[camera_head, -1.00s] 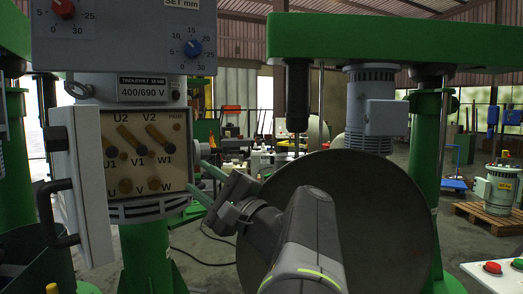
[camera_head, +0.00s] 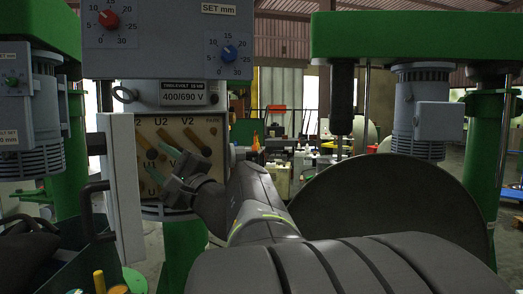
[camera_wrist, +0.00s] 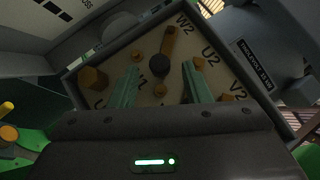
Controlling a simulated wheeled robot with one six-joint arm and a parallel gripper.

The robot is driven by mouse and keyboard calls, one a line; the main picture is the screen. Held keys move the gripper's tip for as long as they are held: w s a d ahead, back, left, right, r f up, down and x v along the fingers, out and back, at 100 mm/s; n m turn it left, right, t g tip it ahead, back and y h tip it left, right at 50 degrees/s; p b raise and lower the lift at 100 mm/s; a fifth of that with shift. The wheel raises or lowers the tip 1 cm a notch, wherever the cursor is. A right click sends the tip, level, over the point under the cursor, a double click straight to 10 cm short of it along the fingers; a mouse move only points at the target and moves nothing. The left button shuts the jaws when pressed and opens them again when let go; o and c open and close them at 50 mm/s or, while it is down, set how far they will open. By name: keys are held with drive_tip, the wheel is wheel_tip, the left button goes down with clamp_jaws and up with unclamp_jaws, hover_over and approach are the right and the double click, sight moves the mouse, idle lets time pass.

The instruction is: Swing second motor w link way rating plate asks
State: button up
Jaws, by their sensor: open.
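The open terminal box (camera_head: 215,122) shows a cream terminal board with brass posts marked U2, V2 and other letters. Three slanted brass links show on it in the head view: a left link (camera_head: 142,139), a middle link (camera_head: 170,138) and a right link (camera_head: 196,139). The rating plate (camera_head: 182,94) above reads 400/690 V. My gripper (camera_head: 167,178) is in front of the lower board, with its green fingers apart. In the wrist view, the open fingers (camera_wrist: 160,76) flank a dark round knob; a brass link (camera_wrist: 169,40) lies beyond it near W2. Contact cannot be told.
The box's open door (camera_head: 122,170) with a black handle stands at the left. A control panel (camera_head: 165,40) with red and blue knobs hangs above. A large dark disc (camera_head: 400,195) is at the right. Other motors stand left (camera_head: 30,110) and right (camera_head: 420,110).

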sight(156, 157)
drive_tip(key=shift+x, duration=1.7)
